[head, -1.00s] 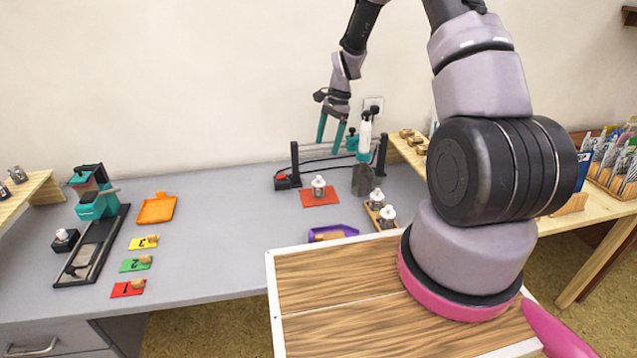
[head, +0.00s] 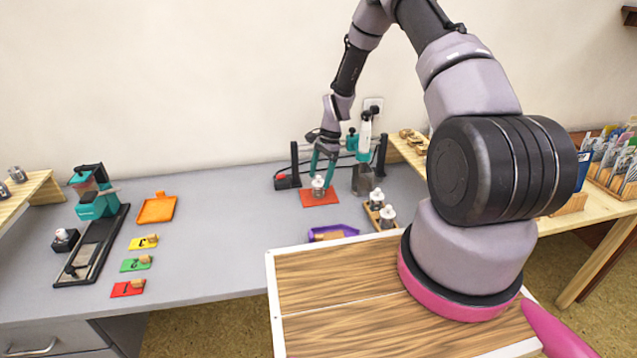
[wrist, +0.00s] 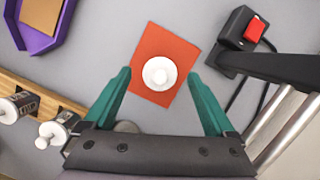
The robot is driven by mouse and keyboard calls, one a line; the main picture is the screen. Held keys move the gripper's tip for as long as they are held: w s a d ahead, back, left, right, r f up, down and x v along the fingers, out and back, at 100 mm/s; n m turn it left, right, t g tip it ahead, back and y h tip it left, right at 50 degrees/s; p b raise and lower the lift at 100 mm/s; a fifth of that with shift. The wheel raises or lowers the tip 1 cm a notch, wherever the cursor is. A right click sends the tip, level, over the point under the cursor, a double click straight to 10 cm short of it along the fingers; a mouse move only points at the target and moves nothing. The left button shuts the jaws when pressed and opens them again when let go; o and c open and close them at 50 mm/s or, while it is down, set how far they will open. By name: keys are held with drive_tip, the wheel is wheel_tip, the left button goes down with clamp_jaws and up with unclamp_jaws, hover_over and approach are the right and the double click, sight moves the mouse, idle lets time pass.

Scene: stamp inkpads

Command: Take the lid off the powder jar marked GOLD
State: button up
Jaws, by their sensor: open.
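A jar with a white knobbed lid (head: 318,183) stands on an orange-red mat (head: 305,198). In the wrist view, the round white lid (wrist: 160,73) is seen from above, and its mat (wrist: 152,40) lies under it. My gripper (head: 322,180) is open, with its teal fingers around the jar in the head view. In the wrist view, the fingertips of my gripper (wrist: 160,73) are on either side of the lid, with a gap on each side. Two more white-lidded jars, a rear one (head: 376,199) and a front one (head: 388,215), stand in a wooden holder. No GOLD marking is readable.
A black stand with a red switch (wrist: 255,30) is close to the right of my gripper. A purple tray (head: 334,233) lies in front of the mat. A teal stamping device (head: 95,200) and an orange tray (head: 157,208) stand at the left. The middle of the grey table is clear.

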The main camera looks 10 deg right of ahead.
clamp_jaws()
idle(0.5)
